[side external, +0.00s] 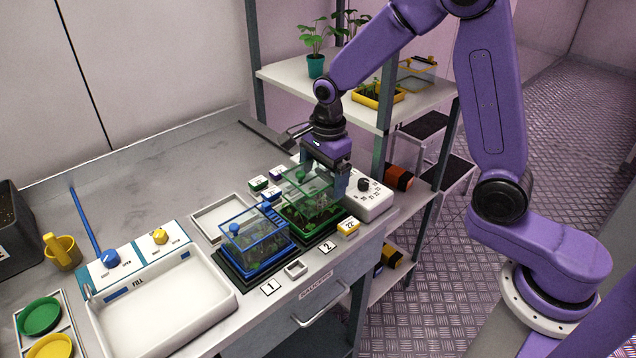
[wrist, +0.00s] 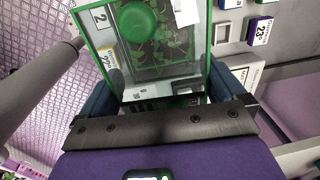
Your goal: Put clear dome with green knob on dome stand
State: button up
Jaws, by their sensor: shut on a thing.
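The clear dome with green edges (side external: 318,199) is between the fingers of my gripper (side external: 322,178), which is shut on it. The dome is over the green tray of seedlings (side external: 324,231) by label 2; I cannot tell whether it touches the tray. In the wrist view, the green knob (wrist: 135,22) is at the top, with leaves showing through the clear dome (wrist: 206,45). My gripper's fingers (wrist: 168,85) are on either side of the dome. An empty pale rectangular frame (side external: 198,222), possibly the dome stand, lies behind the blue-edged dome.
A clear blue-edged dome (side external: 262,238) covers the tray by label 1, close to the left. A white box with a black dial (side external: 373,203) stands at the right. A white basin (side external: 165,305) is at the front left. The bench behind is mostly clear.

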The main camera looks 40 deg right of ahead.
jog(key=s+r, duration=0.2)
jog(key=r, duration=0.1)
jog(key=s+r, duration=0.1)
jog(key=shift+s+d+r, duration=0.3)
jog(key=shift+d, duration=0.05)
jog(key=s+d+r, duration=0.2)
jog(key=s+r, duration=0.2)
jog(key=s, duration=0.5)
jog(key=w+a, duration=0.2)
jog(key=w, duration=0.2)
jog(key=w+a, duration=0.3)
jog(key=w, duration=0.2)
jog(key=w+a+r, duration=0.1)
jog(key=w+a, duration=0.1)
jog(key=w, duration=0.3)
jog(key=shift+w+a, duration=0.2)
jog(key=shift+w, duration=0.05)
jog(key=w+a+f, duration=0.3)
jog(key=w+a, duration=0.2)
jog(key=w, duration=0.2)
jog(key=g, duration=0.1)
send_near(234, 215)
notch_tip(234, 215, down, 4)
jog(key=shift+w+f, duration=0.1)
jog(key=shift+f, duration=0.15)
jog(key=shift+f, duration=0.15)
